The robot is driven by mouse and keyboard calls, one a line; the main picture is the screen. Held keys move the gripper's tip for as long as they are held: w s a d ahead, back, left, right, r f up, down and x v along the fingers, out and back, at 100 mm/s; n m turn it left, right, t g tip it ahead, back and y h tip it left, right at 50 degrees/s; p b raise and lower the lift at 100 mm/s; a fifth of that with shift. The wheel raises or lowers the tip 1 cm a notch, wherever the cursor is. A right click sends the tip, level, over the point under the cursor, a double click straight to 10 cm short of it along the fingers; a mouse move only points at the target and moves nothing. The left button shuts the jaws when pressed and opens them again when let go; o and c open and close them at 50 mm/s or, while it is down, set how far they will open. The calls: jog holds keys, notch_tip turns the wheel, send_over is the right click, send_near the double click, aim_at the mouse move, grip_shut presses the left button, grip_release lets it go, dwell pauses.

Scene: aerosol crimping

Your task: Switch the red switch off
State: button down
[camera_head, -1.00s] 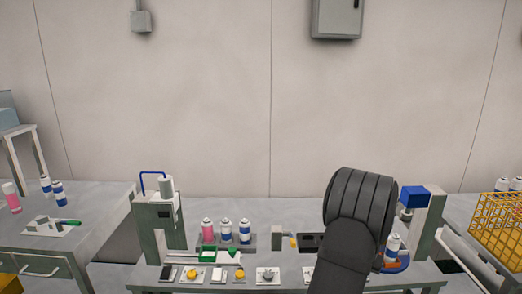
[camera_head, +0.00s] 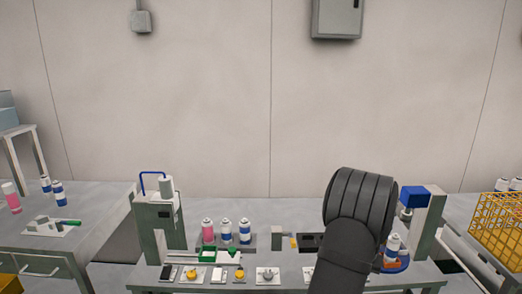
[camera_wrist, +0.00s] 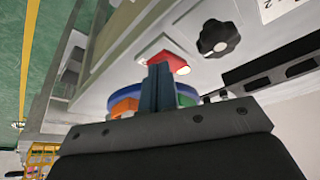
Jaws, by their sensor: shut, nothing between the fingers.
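The red switch (camera_wrist: 170,57) shows in the wrist view, a red block on a pale panel, with a bright glowing spot at its right end. My gripper (camera_wrist: 158,68) has its two dark fingers together, with nothing between them. The fingertips overlap the lower edge of the switch in the picture. I cannot tell whether they touch it. In the head view my dark arm covers the right part of the bench, so the switch and the fingers are hidden there.
A black star knob (camera_wrist: 217,38) sits right of the switch. A blue disc (camera_wrist: 185,97) with an orange block (camera_wrist: 124,106) lies behind the fingers. In the head view, a can (camera_head: 393,245) stands beside my arm, near a press with a blue top (camera_head: 415,196).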

jog(key=shift+f, duration=0.45)
dwell(0.5)
notch_tip(320, 180, up, 10)
jog(key=shift+r, duration=0.2)
dwell(0.9)
notch_tip(320, 180, down, 9)
jog(key=shift+r, duration=0.1)
dwell(0.6)
